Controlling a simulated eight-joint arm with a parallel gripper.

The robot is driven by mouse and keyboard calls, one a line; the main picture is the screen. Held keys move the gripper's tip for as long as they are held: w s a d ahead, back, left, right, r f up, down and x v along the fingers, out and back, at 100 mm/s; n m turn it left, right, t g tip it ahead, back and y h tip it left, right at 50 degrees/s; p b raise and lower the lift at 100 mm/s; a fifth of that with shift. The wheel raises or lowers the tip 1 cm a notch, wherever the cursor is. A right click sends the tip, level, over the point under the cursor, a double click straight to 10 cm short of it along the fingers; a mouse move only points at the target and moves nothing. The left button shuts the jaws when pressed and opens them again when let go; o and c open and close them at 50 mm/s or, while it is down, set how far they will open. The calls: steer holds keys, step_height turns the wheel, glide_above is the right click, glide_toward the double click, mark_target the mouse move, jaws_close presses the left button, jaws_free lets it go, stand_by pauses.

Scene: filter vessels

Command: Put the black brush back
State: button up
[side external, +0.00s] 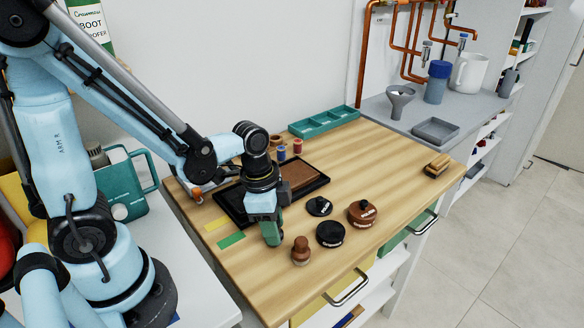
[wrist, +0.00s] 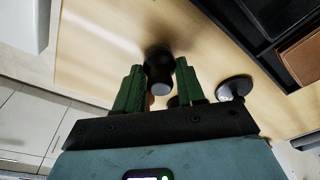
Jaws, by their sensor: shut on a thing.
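My gripper (side external: 272,238) points down over the wooden bench (side external: 385,145), left of the round tins. In the wrist view my gripper's green fingers (wrist: 160,88) stand on both sides of a dark, rounded cylinder, the black brush (wrist: 158,72). They are shut on it. In the side view the brush is mostly hidden by the fingers, and I cannot tell whether it touches the bench. A green strip (side external: 231,240) and a yellow strip (side external: 216,224) lie on the bench to the left of my gripper. A brown brush with a knob (side external: 301,252) stands to the right.
A teal divided tray (side external: 325,122) is at the back. A wooden brush (side external: 437,165) lies at the right; the bench before it is clear.

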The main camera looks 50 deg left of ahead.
steer(key=shift+f, duration=0.15)
steer(key=o, duration=0.9)
steer(key=shift+o, duration=0.2)
steer(key=a+r+n+t+y, duration=0.1)
steer(key=a+r+n+t, duration=0.2)
steer(key=r+n+t, duration=0.3)
step_height(320, 180, up, 6)
steer(key=n, duration=0.3)
steer(key=shift+w, duration=0.3)
steer(key=shift+r, duration=0.1)
